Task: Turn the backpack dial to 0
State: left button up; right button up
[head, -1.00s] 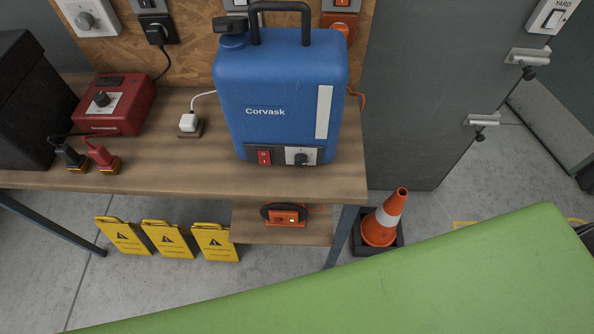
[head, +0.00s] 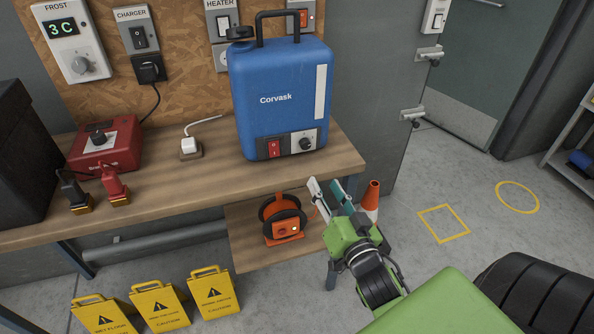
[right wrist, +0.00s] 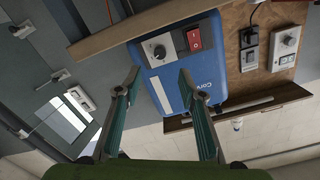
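The blue backpack tank (head: 282,100) marked "Corvask" stands upright on the wooden bench. Its black dial (head: 305,144) sits on a pale plate at the lower front, right of a red rocker switch (head: 273,148). I cannot read the dial's setting. My right gripper (head: 327,187) is below and right of the dial, in front of the bench edge, apart from the tank. In the right wrist view the gripper (right wrist: 160,74) is open and empty. The dial (right wrist: 159,51) shows beyond the gap between its fingers, with the picture upside down. My left gripper is not in view.
A cone (head: 371,197) stands behind my right gripper. Yellow caution signs (head: 159,306) stand on the floor.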

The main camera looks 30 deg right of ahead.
jog(key=r, duration=0.1)
send_near(306, 146)
jog(key=p+x, duration=0.1)
jog(key=x, duration=0.5)
jog(key=shift+w+d+p, duration=0.2)
jog(key=shift+w+p, duration=0.15)
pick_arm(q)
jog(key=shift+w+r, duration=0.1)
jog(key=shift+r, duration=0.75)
pick_arm(e)
jog(key=shift+w+d, duration=0.15)
jog(key=shift+w, duration=0.55)
jog(key=shift+c, duration=0.4)
grip_shut()
